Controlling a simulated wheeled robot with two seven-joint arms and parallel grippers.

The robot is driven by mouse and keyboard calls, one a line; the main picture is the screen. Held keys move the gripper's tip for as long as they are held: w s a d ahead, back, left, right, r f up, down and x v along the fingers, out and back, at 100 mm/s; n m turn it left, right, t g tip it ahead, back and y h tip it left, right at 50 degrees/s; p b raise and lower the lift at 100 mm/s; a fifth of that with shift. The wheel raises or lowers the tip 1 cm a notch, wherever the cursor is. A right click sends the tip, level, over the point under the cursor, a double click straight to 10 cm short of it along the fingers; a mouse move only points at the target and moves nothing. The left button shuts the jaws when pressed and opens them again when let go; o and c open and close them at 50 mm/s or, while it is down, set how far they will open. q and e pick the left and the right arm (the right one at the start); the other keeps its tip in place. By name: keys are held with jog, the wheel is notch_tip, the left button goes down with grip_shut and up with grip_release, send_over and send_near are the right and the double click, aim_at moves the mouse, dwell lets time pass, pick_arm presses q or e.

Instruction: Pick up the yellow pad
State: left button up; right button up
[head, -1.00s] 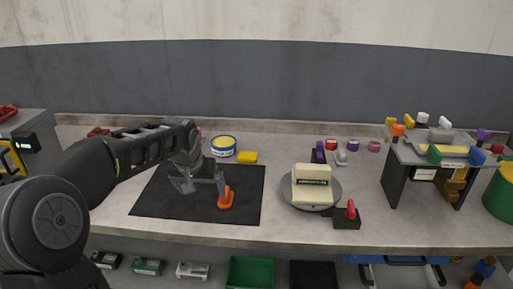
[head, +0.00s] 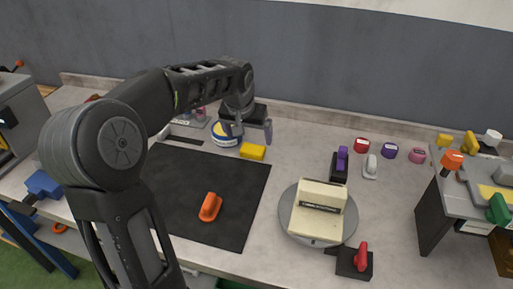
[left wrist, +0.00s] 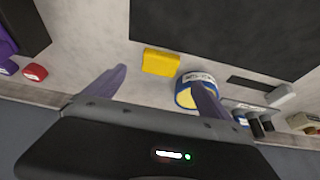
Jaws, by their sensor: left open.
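The yellow pad (head: 253,151) is a small flat block lying on the grey bench, just beyond the far right corner of the black mat. It also shows in the left wrist view (left wrist: 161,62), between and beyond the two spread fingers. My left gripper (head: 247,132) is open and empty, above and behind the pad in the head view, apart from it. In the left wrist view the left gripper (left wrist: 158,88) has one finger overlapping the round tin. My right gripper is not in view.
A round blue and yellow tin (head: 226,134) stands close left of the pad. The black mat (head: 180,185) holds an orange-handled tool (head: 210,207). A turntable (head: 297,226) bears a cream block (head: 318,208).

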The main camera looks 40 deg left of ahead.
aim_at(253, 148)
pick_arm(q)
jog(key=shift+x, duration=1.45)
jog(key=shift+r, duration=0.1)
jog(key=shift+w+a+f+p, duration=0.1)
jog(key=shift+w+f+p, duration=0.1)
jog(key=shift+f+p, duration=0.25)
jog(key=x, duration=0.4)
jog(key=shift+f+p, duration=0.15)
jog(key=shift+p, duration=0.15)
jog(key=c, duration=1.4)
jog(key=shift+c, duration=0.2)
